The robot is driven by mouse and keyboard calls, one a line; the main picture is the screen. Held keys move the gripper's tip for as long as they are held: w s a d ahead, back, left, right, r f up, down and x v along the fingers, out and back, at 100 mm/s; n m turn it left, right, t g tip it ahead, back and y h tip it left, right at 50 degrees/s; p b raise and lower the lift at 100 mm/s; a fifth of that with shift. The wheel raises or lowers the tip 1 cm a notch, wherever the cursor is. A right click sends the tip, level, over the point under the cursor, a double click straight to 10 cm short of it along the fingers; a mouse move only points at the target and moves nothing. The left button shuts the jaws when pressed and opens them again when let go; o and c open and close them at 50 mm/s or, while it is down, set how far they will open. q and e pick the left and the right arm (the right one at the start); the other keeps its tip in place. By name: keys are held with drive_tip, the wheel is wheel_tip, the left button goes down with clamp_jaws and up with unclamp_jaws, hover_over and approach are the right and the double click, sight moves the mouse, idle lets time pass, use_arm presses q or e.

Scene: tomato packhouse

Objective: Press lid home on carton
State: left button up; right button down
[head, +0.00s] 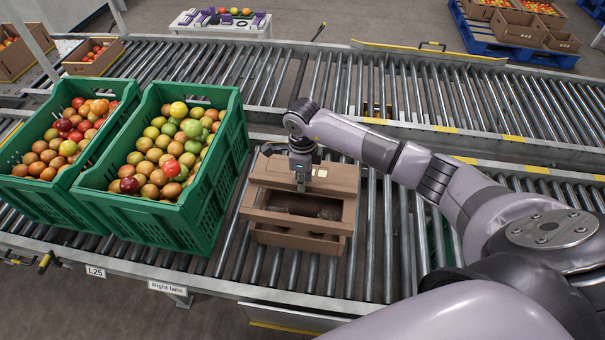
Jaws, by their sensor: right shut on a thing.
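A brown cardboard carton (297,241) sits on the rollers of the near conveyor, in the middle of the head view. Its brown lid (335,177) lies over the top, and a dark opening shows towards the near side. The lid's edges stick out past the carton's sides, and it looks not flush with the carton. My right gripper (303,184) points down at the lid's far part and is shut on it; its fingertips are small and partly hidden. My left gripper is not in view.
Two green crates (228,157) full of tomatoes stand left of the carton, the nearer one close to it. Rollers (375,240) right of the carton are clear. A second conveyor (340,85) runs behind, with brown boxes (92,62) at far left.

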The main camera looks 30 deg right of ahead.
drive_tip(key=shift+f+b, duration=2.05)
drive_tip(key=shift+f, duration=0.9)
drive_tip(key=shift+f+b, duration=1.8)
drive_tip(key=shift+f, duration=0.25)
drive_tip(key=c, duration=1.5)
unclamp_jaws()
drive_tip(key=shift+c, duration=1.4)
drive_tip(key=shift+r+p, duration=2.9)
drive_tip(key=shift+r, duration=1.15)
